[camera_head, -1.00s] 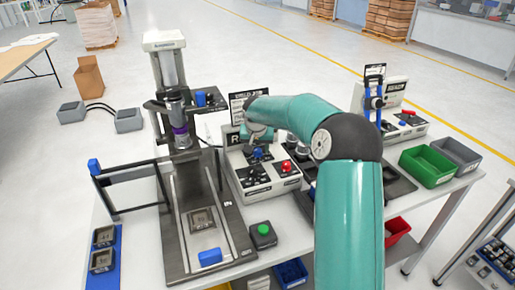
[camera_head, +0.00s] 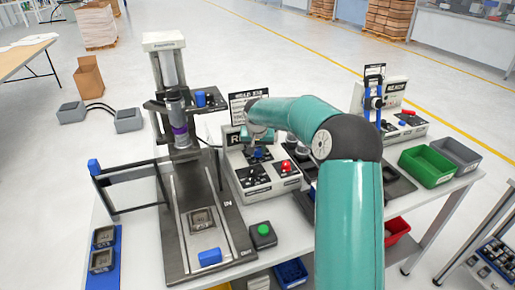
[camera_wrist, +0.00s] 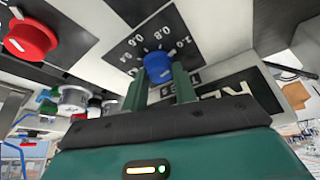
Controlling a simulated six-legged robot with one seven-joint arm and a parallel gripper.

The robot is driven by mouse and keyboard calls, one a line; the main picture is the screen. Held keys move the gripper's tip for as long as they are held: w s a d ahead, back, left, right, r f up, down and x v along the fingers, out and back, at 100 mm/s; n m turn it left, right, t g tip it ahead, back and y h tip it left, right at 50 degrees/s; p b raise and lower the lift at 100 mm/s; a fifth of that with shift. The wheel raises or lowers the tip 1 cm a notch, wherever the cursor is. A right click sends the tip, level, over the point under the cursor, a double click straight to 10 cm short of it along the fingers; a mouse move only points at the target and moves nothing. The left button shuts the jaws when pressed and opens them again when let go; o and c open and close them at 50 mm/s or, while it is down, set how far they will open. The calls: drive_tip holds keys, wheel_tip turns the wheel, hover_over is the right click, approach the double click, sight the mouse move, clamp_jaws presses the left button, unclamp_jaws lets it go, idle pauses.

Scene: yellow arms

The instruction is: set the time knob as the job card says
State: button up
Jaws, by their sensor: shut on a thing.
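The time knob, a blue knob (camera_wrist: 158,66), is on a black dial plate (camera_wrist: 148,42) marked with numbers such as 0.6, 0.8 and 1.0 in the wrist view. My gripper (camera_wrist: 165,85) is shut on the blue knob, with a finger on each side of it. In the head view the blue knob (camera_head: 258,153) is on the upper part of the control box (camera_head: 236,184), with my gripper (camera_head: 259,141) over it. The job card (camera_head: 246,96) stands behind the box, partly hidden by my arm; its small text is unreadable. The exact knob setting cannot be told.
The press (camera_head: 180,130) stands left of the box. A green button box (camera_head: 263,236) sits in front. Green (camera_head: 427,166) and grey bins are at right.

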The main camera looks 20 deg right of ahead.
drive_tip(key=n+y, duration=0.1)
drive_tip(key=n, duration=0.3)
drive_tip(key=shift+d+y, duration=0.2)
drive_tip(key=shift+y, duration=0.2)
drive_tip(key=n+y, duration=0.1)
drive_tip(key=n, duration=0.2)
drive_tip(key=n+y, duration=0.1)
drive_tip(key=n, duration=0.1)
drive_tip(key=shift+d+n, duration=0.1)
drive_tip(key=shift+n, duration=0.3)
drive_tip(key=n+g+y, duration=0.1)
drive_tip(key=n, duration=0.3)
drive_tip(key=shift+w, duration=0.1)
drive_tip(key=n, duration=0.2)
drive_tip(key=n+g+y, duration=0.1)
drive_tip(key=n, duration=0.1)
drive_tip(key=shift+d+g, duration=0.1)
drive_tip(key=shift+g, duration=0.2)
drive_tip(key=shift+n, duration=0.4)
drive_tip(key=o, duration=1)
drive_tip(key=shift+c, duration=0.2)
